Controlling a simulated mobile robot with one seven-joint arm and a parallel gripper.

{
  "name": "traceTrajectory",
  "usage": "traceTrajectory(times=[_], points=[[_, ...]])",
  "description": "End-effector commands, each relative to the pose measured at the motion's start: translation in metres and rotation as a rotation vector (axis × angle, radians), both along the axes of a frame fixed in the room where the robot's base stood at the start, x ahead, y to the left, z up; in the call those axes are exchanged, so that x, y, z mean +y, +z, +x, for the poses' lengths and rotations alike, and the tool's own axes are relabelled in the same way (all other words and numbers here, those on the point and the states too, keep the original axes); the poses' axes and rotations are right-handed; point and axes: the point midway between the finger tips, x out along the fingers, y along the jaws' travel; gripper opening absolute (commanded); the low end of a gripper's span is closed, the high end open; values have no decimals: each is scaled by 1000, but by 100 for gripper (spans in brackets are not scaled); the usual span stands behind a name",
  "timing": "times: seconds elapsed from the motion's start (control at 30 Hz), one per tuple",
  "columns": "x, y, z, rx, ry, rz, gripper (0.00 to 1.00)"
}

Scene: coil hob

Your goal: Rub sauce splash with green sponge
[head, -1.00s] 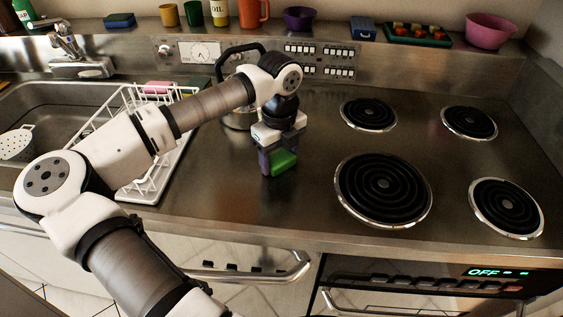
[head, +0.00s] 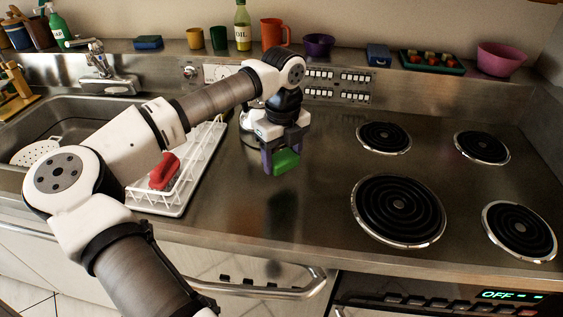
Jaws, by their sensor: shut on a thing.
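The green sponge (head: 286,162) is between the fingers of my gripper (head: 279,156), which is shut on it. The gripper points down over the bare steel worktop (head: 310,215), left of the coil burners. The sponge looks a little above the steel, with a dark reflection below it, but I cannot tell the exact gap. I cannot make out a sauce splash on the visible steel; part of the worktop is hidden behind my arm and gripper.
A kettle (head: 246,118) stands partly hidden right behind my gripper. A white dish rack (head: 205,165) with a red brush (head: 164,172) is at the left, beside the sink. The front left burner (head: 398,206) is to the right. The worktop's front middle is clear.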

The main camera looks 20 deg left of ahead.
Motion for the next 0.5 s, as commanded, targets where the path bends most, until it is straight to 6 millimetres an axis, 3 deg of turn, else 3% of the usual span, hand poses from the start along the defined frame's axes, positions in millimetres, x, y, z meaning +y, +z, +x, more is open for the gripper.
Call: traceTrajectory(times=[0.2, 0.5], points=[[0, 21, 6, -1, -6, -1, 38], [0, 25, 7, -1, -8, -1, 38]])
